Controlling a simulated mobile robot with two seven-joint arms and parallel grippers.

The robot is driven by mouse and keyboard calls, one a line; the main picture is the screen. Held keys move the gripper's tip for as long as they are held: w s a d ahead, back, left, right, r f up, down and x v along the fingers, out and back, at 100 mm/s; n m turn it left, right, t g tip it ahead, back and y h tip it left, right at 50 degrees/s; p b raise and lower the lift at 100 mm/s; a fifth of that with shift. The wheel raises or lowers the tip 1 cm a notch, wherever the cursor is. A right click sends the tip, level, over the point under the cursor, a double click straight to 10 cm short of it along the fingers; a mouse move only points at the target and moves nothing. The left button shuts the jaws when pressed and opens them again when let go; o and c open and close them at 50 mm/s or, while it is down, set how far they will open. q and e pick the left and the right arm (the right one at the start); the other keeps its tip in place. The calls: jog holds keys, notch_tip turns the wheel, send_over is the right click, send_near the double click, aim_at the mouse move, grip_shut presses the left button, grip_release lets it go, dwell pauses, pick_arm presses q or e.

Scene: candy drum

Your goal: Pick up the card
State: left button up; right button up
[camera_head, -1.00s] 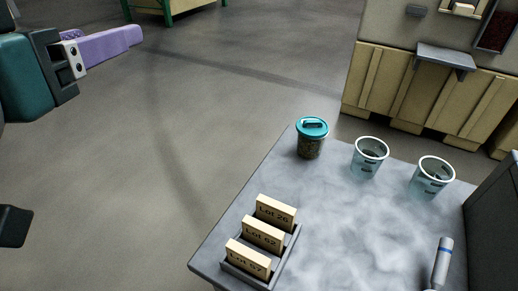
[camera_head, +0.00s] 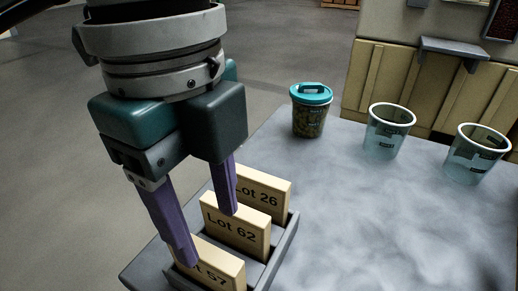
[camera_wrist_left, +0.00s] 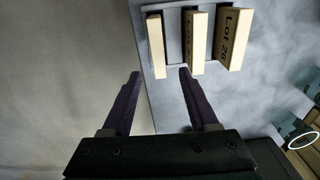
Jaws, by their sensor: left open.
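Three cream cards stand in a grey rack (camera_head: 286,240) on the table: "Lot 26" (camera_head: 268,192) at the back, "Lot 62" (camera_head: 240,232) in the middle and "Lot 57" (camera_head: 222,272) in front. My left gripper (camera_head: 210,238) is open and empty, its purple fingers pointing down by the rack and partly covering the front and middle cards. In the left wrist view, the leftmost card (camera_wrist_left: 155,32) lies beyond the gap between the fingertips (camera_wrist_left: 159,72). The middle card (camera_wrist_left: 195,38) and "Lot 26" (camera_wrist_left: 234,38) stand to its right. Contact with a card cannot be told. My right gripper is not in view.
A teal-lidded jar (camera_head: 309,112) and two clear cups, one in the middle (camera_head: 387,130) and one at the right (camera_head: 474,154), stand along the table's far side. The marbled table (camera_head: 370,220) is clear right of the rack. Open floor lies to the left.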

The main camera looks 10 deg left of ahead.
aim_at(205, 251)
pick_arm(q)
jog(key=f, duration=0.2)
jog(key=a+f, duration=0.1)
jog(key=shift+w+f+y+b, duration=0.1)
jog(key=shift+f+y+b, duration=0.2)
jog(key=shift+f+b, duration=0.1)
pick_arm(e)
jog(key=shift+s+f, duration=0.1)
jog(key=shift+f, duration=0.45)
pick_arm(q)
jog(key=f, duration=0.2)
jog(key=f+b, duration=0.1)
jog(key=f, duration=0.3)
jog(key=shift+a+f, duration=0.1)
jog(key=shift+a, duration=0.15)
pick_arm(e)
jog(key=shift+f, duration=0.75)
pick_arm(q)
jog(key=shift+w, duration=0.1)
grip_shut()
